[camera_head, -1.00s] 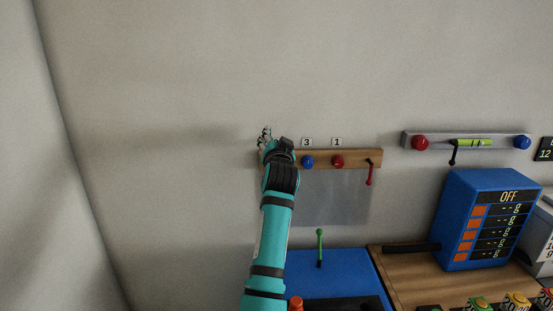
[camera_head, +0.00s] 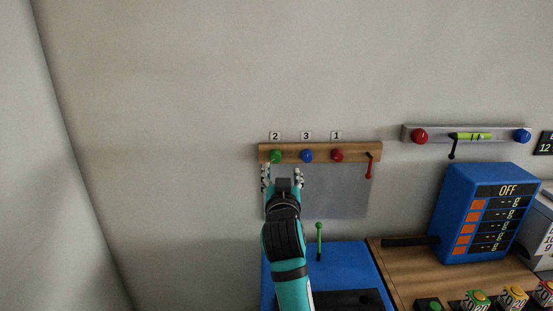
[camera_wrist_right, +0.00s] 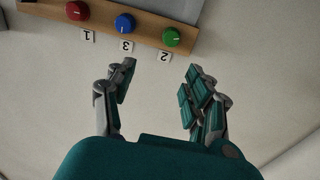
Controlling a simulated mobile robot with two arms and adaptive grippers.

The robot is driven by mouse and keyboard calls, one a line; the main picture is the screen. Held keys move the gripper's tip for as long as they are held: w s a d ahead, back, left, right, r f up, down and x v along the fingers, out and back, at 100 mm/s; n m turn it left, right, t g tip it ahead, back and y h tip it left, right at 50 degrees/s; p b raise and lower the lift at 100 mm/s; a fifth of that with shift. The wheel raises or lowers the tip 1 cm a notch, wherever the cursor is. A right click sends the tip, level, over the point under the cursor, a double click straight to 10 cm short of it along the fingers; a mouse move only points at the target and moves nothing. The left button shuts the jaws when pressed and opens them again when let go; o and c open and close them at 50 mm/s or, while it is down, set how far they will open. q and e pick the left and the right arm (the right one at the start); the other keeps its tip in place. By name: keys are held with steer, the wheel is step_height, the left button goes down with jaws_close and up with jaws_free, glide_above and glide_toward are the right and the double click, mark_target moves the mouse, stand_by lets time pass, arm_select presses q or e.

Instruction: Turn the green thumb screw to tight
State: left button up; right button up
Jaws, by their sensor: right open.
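The green thumb screw (camera_head: 276,156) sits at the left end of a wooden strip (camera_head: 322,153) on the wall, under the label 2 (camera_head: 275,136). It also shows in the right wrist view (camera_wrist_right: 171,38), with a pale mark on its face. My right gripper (camera_head: 282,178) is open and empty, just below the green screw in the head view. In the right wrist view, its two fingers (camera_wrist_right: 160,72) are spread apart, and the screw lies beyond their tips, not between them. My left gripper is not in view.
A blue screw (camera_head: 307,155), a red screw (camera_head: 337,155) and a red lever (camera_head: 369,165) share the strip. A grey panel (camera_head: 335,190) hangs below. A blue box with a green lever (camera_head: 319,240) is beneath. The wall left of the strip is bare.

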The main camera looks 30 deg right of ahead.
mark_target(276, 160)
steer(key=s+a+f+n+y, duration=0.1)
steer(key=s+a+f+n, duration=0.1)
steer(key=s+a, duration=0.2)
steer(key=p+x, duration=0.3)
steer(key=x, duration=1.5)
steer(key=shift+s+d+r+p, duration=0.1)
steer(key=shift+p, duration=0.3)
